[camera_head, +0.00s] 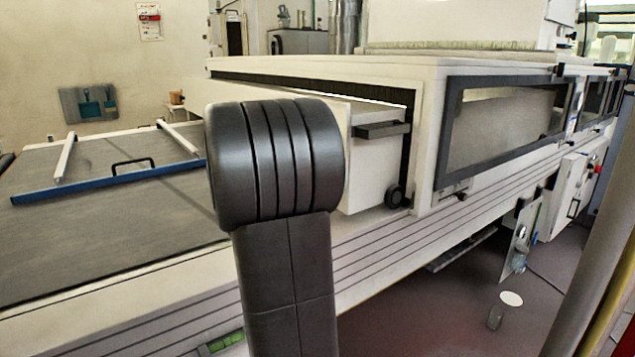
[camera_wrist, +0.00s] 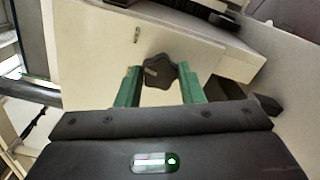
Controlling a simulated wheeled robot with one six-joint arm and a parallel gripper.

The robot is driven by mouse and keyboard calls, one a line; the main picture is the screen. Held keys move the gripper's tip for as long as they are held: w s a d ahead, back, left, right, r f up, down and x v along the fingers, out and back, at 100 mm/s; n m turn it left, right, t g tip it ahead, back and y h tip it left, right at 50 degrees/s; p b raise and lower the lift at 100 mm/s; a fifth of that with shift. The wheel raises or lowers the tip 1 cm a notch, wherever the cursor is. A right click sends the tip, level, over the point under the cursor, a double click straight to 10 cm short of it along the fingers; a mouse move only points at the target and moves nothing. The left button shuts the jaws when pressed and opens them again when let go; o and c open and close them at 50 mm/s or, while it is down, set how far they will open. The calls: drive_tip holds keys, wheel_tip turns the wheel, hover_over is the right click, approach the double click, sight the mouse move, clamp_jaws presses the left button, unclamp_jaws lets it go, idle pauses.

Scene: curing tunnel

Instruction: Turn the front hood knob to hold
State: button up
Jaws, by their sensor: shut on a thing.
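A dark, lobed knob (camera_wrist: 161,72) sits on a cream panel (camera_wrist: 90,50) in the wrist view. My gripper (camera_wrist: 160,80) has a green finger on each side of it and is shut on it. A small pale mark shows on the knob's left part. No readable setting label shows beside the knob.
A grey belt (camera_head: 100,240) carries a blue-edged frame (camera_head: 110,184) at left. The hood has a dark handle (camera_head: 382,130). A long windowed tunnel (camera_head: 510,120) runs back to the right.

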drive_tip(key=m+b, duration=0.6)
drive_tip(key=b, duration=0.2)
drive_tip(key=shift+f, duration=0.15)
idle(0.4)
drive_tip(key=o, duration=1)
drive_tip(key=shift+s+a, duration=0.1)
drive_tip(key=p+v, duration=0.2)
drive_tip(key=v, duration=1.1)
drive_tip(key=shift+s+a, duration=0.2)
drive_tip(key=shift+a, duration=0.05)
drive_tip(key=shift+w+d, duration=0.1)
